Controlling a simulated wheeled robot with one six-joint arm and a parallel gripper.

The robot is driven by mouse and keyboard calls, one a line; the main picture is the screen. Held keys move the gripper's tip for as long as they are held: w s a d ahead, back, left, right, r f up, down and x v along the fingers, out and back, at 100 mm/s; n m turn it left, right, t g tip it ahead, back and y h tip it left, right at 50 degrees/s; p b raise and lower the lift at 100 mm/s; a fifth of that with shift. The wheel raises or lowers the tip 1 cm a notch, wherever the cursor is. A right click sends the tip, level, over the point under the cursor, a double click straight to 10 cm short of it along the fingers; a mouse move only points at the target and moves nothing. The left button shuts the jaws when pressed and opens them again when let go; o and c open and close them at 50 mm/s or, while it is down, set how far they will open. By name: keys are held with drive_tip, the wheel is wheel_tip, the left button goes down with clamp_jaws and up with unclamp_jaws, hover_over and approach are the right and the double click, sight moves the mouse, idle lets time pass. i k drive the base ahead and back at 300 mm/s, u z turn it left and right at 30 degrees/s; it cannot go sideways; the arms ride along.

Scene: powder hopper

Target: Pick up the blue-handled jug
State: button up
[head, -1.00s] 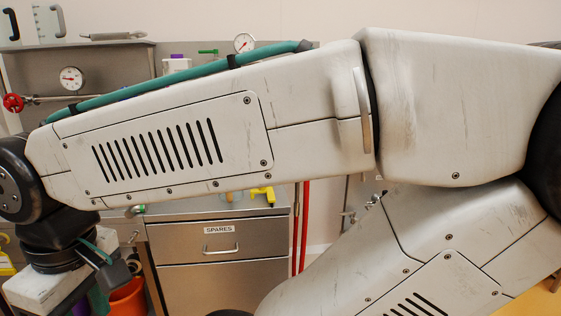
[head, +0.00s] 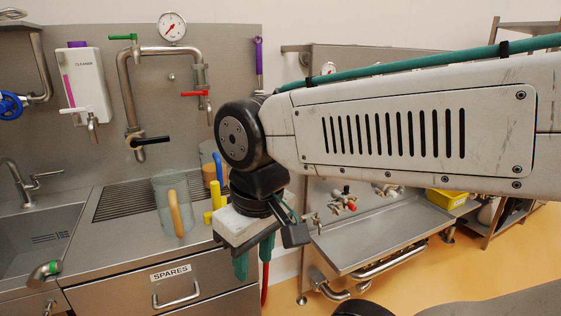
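A blue handle (head: 217,168) shows on the steel counter behind my arm's wrist. It seems to belong to a clear jug, whose body is mostly hidden. A clear jug with a tan handle (head: 175,205) stands upright in front of it, to the left. My gripper (head: 253,262) hangs pointing down at the counter's right end, to the right of both jugs and apart from them. Its green fingers look spread, with nothing seen between them. The fingertips are small in view.
The counter (head: 115,260) has a sink (head: 40,240) at left and a drawer marked SPARES (head: 175,285). A yellow object (head: 216,195) stands near my wrist. Pipes, a gauge (head: 172,26) and a cleaner dispenser (head: 85,85) line the wall. A steel trough (head: 375,235) lies right.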

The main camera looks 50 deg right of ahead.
sight(214, 167)
drive_tip(key=z, duration=0.25)
drive_tip(key=i, duration=1)
